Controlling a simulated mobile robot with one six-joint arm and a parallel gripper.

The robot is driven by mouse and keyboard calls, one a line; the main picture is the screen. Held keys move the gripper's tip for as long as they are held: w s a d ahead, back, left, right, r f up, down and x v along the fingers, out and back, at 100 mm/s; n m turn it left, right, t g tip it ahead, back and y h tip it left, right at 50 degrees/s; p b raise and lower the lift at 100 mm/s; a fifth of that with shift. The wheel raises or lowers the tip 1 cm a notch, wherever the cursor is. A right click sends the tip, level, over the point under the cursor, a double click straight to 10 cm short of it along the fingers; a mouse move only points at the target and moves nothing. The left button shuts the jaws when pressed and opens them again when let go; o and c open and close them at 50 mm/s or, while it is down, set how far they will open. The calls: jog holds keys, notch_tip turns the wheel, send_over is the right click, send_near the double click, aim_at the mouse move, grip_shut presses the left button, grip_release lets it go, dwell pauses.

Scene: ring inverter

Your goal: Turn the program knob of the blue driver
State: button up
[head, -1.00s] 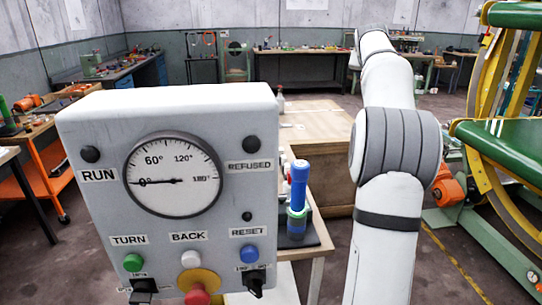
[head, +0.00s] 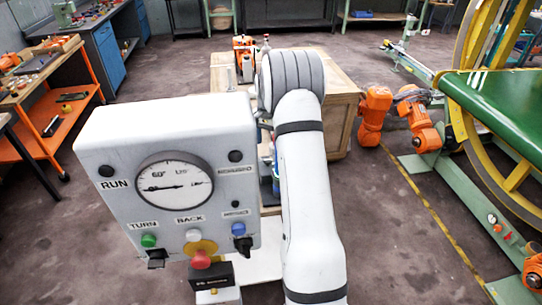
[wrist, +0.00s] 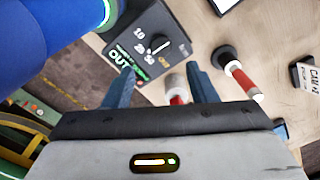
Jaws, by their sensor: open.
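A large blue cylindrical body, likely the blue driver (wrist: 45,35), fills the upper left of the wrist view. Beside it is a dark box (wrist: 150,45) with a dial marked 10, 20 and 50, a pale pointer and a green-lit label reading OUT. I cannot tell whether this dial is the program knob. In the head view a sliver of blue (head: 275,178) shows beside my arm, mostly hidden. My gripper (wrist: 158,76) is open, its two blue-grey fingers pointing toward the box. No contact is clear. My arm hides the gripper in the head view.
A red-and-white cylinder with a black cap (wrist: 240,80) lies right of the fingers; another (wrist: 177,86) shows between them. A grey control panel (head: 110,150) with gauge and buttons stands left of my arm. A wooden crate (head: 340,95) and green-yellow machine (head: 500,110) stand beyond.

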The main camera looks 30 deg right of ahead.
aim_at(268, 159)
notch_tip(268, 159, down, 8)
jog(key=shift+a+r+p, duration=0.1)
jog(key=shift+r+p, duration=0.05)
jog(key=shift+p, duration=0.7)
jog(key=shift+c, duration=0.3)
